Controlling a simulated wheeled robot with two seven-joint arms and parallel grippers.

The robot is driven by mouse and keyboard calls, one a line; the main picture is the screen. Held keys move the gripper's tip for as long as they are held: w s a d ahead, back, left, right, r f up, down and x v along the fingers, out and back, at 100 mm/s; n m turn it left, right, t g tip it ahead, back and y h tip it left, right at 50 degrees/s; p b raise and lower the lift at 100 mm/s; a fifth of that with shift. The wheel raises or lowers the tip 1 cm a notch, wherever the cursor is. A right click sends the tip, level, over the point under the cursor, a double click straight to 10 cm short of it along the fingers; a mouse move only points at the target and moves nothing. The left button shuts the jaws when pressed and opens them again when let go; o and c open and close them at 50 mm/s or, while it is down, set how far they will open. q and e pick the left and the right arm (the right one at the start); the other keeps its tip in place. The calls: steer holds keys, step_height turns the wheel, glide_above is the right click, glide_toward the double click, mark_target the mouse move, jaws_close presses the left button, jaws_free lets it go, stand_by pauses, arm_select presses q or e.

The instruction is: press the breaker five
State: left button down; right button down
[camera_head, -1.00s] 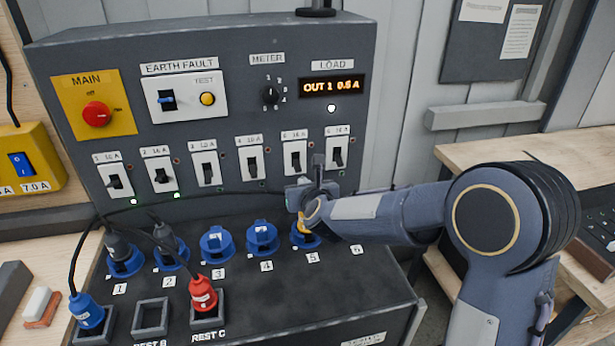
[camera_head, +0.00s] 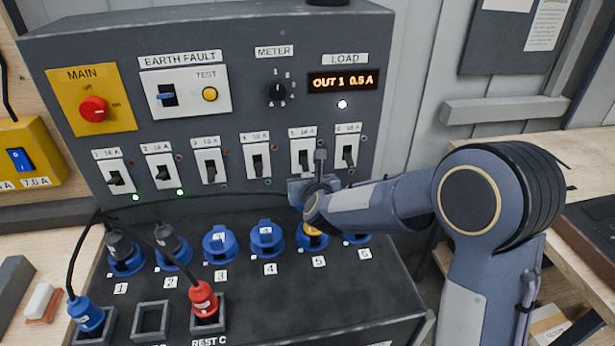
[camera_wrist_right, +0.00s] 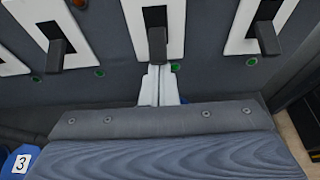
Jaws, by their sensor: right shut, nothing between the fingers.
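Breaker five (camera_head: 303,145) is a white-plated switch with a dark lever, fifth in the row on the grey panel. In the right wrist view its lever (camera_wrist_right: 157,42) is in the middle and points down toward my fingers. My right gripper (camera_head: 320,160) is shut and empty, in front of the panel at the plate's lower right in the head view. In the wrist view its fingertips (camera_wrist_right: 160,85) are just below the lever; I cannot tell whether they touch it. The gripper hides part of the plate's lower area. My left gripper is not in view.
Breaker four (camera_head: 257,155) and breaker six (camera_head: 347,150) flank it closely. Blue sockets, including number three (camera_head: 219,245), stand on the sloped shelf below. Green lamps glow under breakers one and two. The load display (camera_head: 343,81) reads OUT 1 0.5 A.

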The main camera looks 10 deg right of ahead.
mark_target(305, 162)
steer(key=shift+s+r+g+p, duration=0.1)
steer(key=shift+r+g+p, duration=0.3)
steer(key=shift+p, duration=0.1)
steer(key=shift+r+p, duration=0.15)
steer(key=shift+p, duration=0.2)
steer(key=shift+r, duration=0.1)
steer(key=shift+s+r, duration=0.15)
steer(key=shift+r, duration=0.3)
steer(key=shift+r+p, duration=0.4)
steer(key=shift+r, duration=0.55)
